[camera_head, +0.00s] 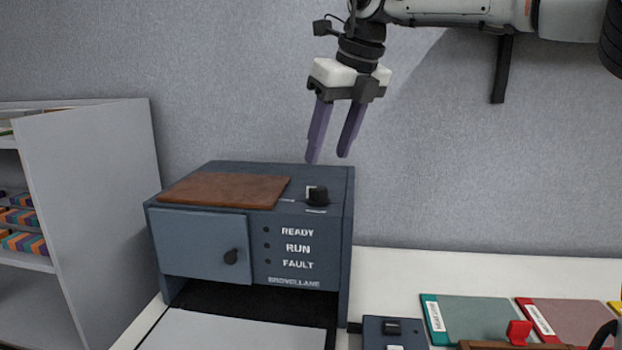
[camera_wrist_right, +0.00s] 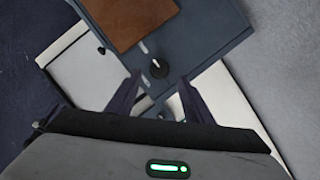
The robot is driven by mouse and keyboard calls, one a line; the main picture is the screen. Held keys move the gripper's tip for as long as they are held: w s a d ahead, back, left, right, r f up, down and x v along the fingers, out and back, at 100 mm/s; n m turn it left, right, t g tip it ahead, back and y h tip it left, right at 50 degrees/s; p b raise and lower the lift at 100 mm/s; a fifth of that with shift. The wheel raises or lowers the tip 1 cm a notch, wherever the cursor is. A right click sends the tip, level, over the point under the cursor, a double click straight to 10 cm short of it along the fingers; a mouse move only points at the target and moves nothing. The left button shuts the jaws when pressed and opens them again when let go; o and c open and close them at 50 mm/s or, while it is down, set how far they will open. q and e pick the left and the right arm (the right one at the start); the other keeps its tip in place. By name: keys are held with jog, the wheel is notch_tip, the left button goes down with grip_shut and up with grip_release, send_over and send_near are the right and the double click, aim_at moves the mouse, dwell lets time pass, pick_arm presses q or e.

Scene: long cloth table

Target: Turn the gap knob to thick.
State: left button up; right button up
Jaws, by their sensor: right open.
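The gap knob (camera_head: 317,196) is a small black knob on the top face of a blue-grey machine (camera_head: 345,230), near its right edge. Small pale marks lie around it, too small to read. In the right wrist view the knob (camera_wrist_right: 159,68) shows a light pointer line, beyond the fingertips. My right gripper (camera_head: 327,160) is open and empty, with purple fingers pointing down above the knob and apart from it. In the right wrist view the fingers (camera_wrist_right: 161,82) stand on either side below the knob. My left gripper is not in view.
A brown board (camera_head: 225,190) lies on the machine's top, left of the knob. A control box (camera_head: 395,335) and binders (camera_head: 480,318) lie right. A shelf (camera_head: 95,200) stands left.

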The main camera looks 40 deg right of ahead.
aim_at(319, 188)
jog(key=x, duration=0.8)
jog(key=shift+s+f, duration=0.1)
jog(key=shift+s, duration=0.1)
jog(key=c, duration=1)
